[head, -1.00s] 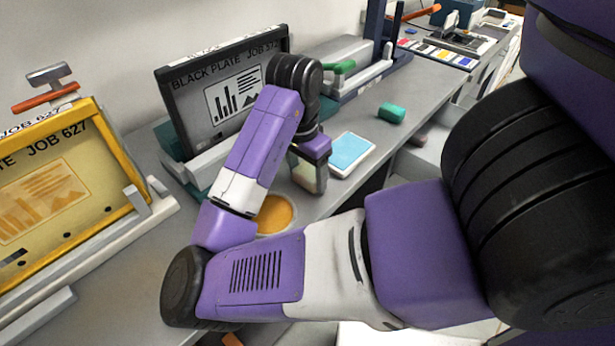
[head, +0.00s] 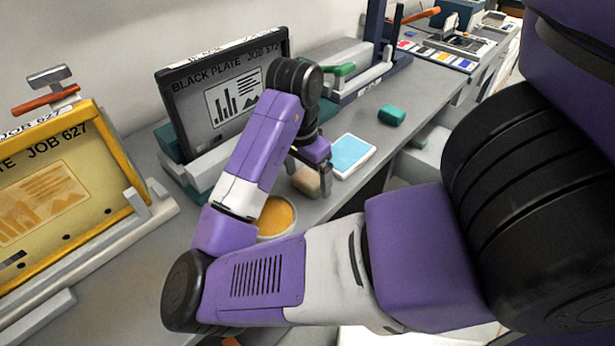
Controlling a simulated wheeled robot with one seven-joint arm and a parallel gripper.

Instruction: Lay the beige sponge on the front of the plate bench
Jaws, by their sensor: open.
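The beige sponge (head: 305,181) lies on the grey plate bench (head: 345,207) near its front edge, between the round orange-filled dish and the blue-topped pad. My gripper (head: 309,178) is open, pointing down at the sponge, with its fingers at the sponge's sides. The upper part of the sponge is partly hidden by the gripper, and I cannot tell whether a finger still touches it.
The orange-filled dish (head: 277,216) is close on the near side, partly behind my arm. The blue-topped pad (head: 351,154) is just right of the sponge. A green block (head: 391,115) lies farther along. The framed black plate (head: 228,100) stands behind.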

